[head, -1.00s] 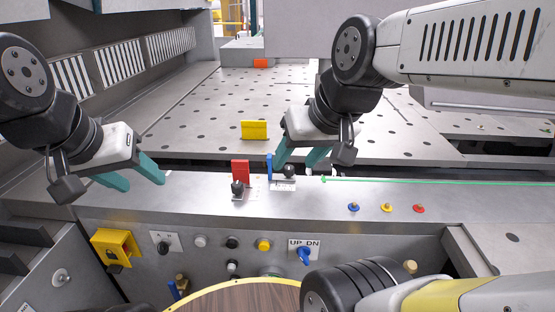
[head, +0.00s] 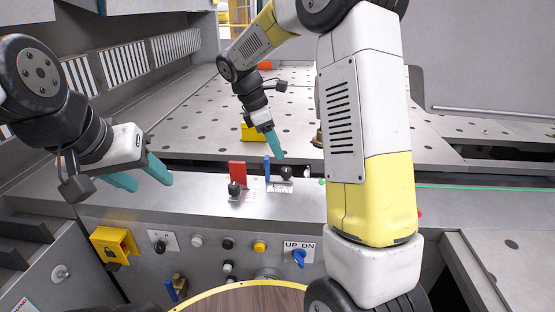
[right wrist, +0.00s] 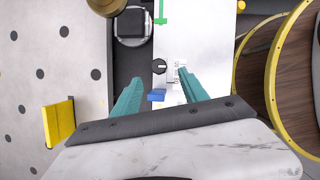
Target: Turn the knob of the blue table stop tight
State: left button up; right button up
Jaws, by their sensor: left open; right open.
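The blue table stop (head: 267,167) stands on the metal ledge, with its black knob (head: 287,173) just to its right beside a small printed label. In the right wrist view the blue stop (right wrist: 156,96) lies between the fingers, and the knob (right wrist: 160,66) shows just ahead of the fingertips, roughly centred between them. My right gripper (head: 277,146) is open and empty, pointing down over the ledge close to the stop and apart from the knob. My left gripper (head: 150,178) is open and empty over the ledge at the left.
A red stop (head: 237,172) with its own black knob (head: 234,188) stands left of the blue one. A yellow block (right wrist: 58,122) stands on the perforated table behind. A green piece (right wrist: 160,18) lies beyond the knob. My right arm hides the ledge's right part.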

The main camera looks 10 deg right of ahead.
aim_at(287, 169)
jog(key=x, duration=0.8)
jog(key=shift+w+f, duration=0.15)
jog(key=shift+w, duration=0.05)
grip_shut()
